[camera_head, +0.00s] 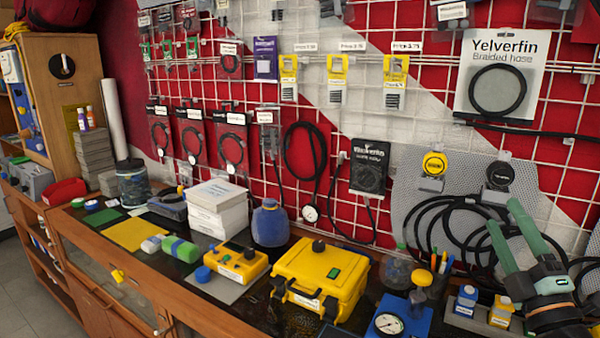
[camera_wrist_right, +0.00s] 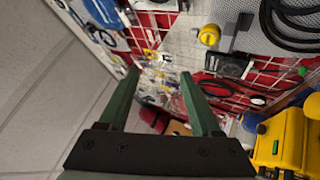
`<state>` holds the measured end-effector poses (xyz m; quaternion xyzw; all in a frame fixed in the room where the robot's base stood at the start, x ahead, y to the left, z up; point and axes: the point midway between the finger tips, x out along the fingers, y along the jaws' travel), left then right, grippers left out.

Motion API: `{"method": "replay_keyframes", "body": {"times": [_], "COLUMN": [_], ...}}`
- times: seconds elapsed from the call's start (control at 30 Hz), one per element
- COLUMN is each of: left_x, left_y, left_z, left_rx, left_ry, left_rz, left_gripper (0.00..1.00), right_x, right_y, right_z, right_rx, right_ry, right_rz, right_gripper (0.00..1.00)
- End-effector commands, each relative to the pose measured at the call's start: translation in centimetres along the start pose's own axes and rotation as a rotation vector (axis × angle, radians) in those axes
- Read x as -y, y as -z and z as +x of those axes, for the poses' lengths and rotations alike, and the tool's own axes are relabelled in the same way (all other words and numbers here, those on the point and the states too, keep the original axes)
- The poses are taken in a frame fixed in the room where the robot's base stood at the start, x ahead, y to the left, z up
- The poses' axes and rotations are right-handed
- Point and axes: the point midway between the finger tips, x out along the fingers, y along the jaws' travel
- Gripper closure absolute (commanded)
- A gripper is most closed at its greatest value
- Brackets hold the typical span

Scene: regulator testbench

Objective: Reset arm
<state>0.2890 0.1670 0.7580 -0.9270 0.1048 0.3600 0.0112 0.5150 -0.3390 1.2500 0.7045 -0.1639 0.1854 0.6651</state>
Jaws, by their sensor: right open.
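My right gripper (camera_head: 503,217) is at the right side of the head view, raised above the right end of the bench. Its two green fingers point up and to the left, are spread apart and hold nothing. In the right wrist view the gripper (camera_wrist_right: 160,76) also shows open, with an empty gap between its fingers. The yellow case (camera_head: 319,279) stands shut on the bench to the left of the gripper, and it shows at the right edge of the wrist view (camera_wrist_right: 285,140). My left gripper is not in view.
A pressure gauge (camera_head: 389,323) on a blue block and a pen cup (camera_head: 438,267) stand near my right arm. A yellow tester (camera_head: 232,262), white boxes (camera_head: 218,205) and a blue jar (camera_head: 270,223) stand farther left. Black hoses (camera_head: 440,215) hang on the grid wall behind.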

Motion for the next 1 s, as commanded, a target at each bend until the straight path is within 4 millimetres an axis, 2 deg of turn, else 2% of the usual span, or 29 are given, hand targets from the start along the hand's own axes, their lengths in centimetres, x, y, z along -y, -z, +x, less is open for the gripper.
{"method": "replay_keyframes", "body": {"times": [0.03, 0.17, 0.2, 0.27, 0.3, 0.4, 0.5, 0.7, 0.93, 1.0], "left_x": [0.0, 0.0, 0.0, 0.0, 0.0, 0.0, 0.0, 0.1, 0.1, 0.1], "left_y": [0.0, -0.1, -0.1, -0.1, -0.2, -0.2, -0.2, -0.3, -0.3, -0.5], "left_z": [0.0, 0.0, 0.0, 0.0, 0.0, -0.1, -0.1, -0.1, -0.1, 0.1], "left_rx": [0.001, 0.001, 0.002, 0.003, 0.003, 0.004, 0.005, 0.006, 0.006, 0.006], "left_ry": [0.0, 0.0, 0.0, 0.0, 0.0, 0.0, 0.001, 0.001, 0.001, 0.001], "left_rz": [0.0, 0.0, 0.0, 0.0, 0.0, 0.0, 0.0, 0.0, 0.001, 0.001], "left_gripper": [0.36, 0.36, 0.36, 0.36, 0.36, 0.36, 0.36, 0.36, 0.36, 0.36], "right_x": [2.9, 10.2, 12.2, 15.0, 16.7, 19.8, 21.5, 22.3, 21.2, 22.6], "right_y": [-0.6, -1.6, -1.6, -1.1, -0.5, 1.5, 3.7, 7.8, 12.3, 12.3], "right_z": [-2.1, -8.4, -10.7, -14.3, -16.8, -22.9, -28.1, -35.6, -42.3, -42.2], "right_rx": [0.103, 0.383, 0.464, 0.579, 0.653, 0.818, 0.945, 1.116, 1.255, 1.231], "right_ry": [0.076, 0.296, 0.369, 0.482, 0.557, 0.744, 0.903, 1.153, 1.404, 1.388], "right_rz": [0.13, 0.411, 0.482, 0.576, 0.633, 0.749, 0.827, 0.923, 0.992, 1.007], "right_gripper": [0.35, 0.35, 0.35, 0.35, 0.35, 0.35, 0.35, 0.35, 0.35, 0.35]}}
